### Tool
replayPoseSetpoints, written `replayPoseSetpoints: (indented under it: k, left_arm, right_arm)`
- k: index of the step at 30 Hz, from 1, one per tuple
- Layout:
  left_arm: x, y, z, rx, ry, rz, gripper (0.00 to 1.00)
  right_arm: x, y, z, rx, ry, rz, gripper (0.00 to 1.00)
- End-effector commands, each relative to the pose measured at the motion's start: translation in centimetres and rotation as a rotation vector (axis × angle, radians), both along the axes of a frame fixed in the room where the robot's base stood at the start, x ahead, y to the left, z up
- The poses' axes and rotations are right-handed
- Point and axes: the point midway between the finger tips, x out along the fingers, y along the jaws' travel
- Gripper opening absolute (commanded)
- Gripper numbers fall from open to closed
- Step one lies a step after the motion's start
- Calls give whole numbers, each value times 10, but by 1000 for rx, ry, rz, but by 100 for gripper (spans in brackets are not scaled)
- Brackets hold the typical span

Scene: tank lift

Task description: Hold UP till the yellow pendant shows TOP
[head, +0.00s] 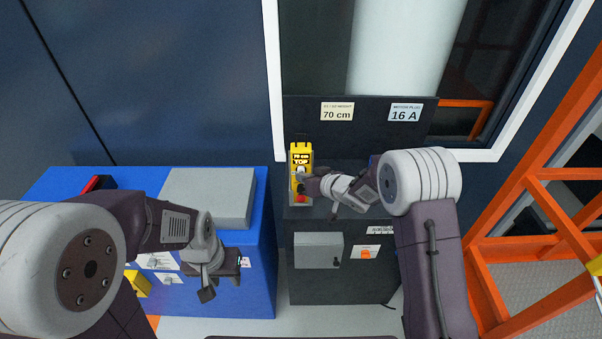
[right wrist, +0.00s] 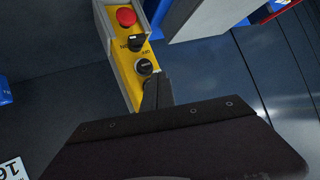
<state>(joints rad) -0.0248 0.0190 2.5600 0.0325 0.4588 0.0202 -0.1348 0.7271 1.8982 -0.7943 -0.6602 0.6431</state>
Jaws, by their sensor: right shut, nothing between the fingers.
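The yellow pendant (head: 300,153) is upright at the left end of the dark control cabinet (head: 340,265). A red button (right wrist: 126,17) shows beyond. My left gripper (head: 218,280) hangs before the blue cabinet, away from the pendant.
Signs read "70 cm" (head: 337,111) and "16 A" (head: 405,112) on the back panel. A grey box (head: 318,250) is on the cabinet front. The blue cabinet (head: 262,230) stands left, an orange frame (head: 535,220) right. A window (head: 400,50) is behind.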

Motion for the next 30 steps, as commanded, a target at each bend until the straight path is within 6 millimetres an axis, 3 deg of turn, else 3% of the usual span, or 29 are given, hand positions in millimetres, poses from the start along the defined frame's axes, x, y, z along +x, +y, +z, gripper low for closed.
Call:
replayPoseSetpoints:
  k: [6, 16, 30]
  left_arm:
    - [0, 0, -5, 0, 0, 0, 36]
    - [0, 0, -6, 0, 0, 0, 36]
    - [0, 0, -21, 0, 0, 0, 36]
  right_arm:
    - [-12, 0, -1, -1, 1, 0, 0]
    - [-16, 0, -2, -1, 2, 0, 0]
    - [-59, 0, -2, 0, 1, 1, 0]
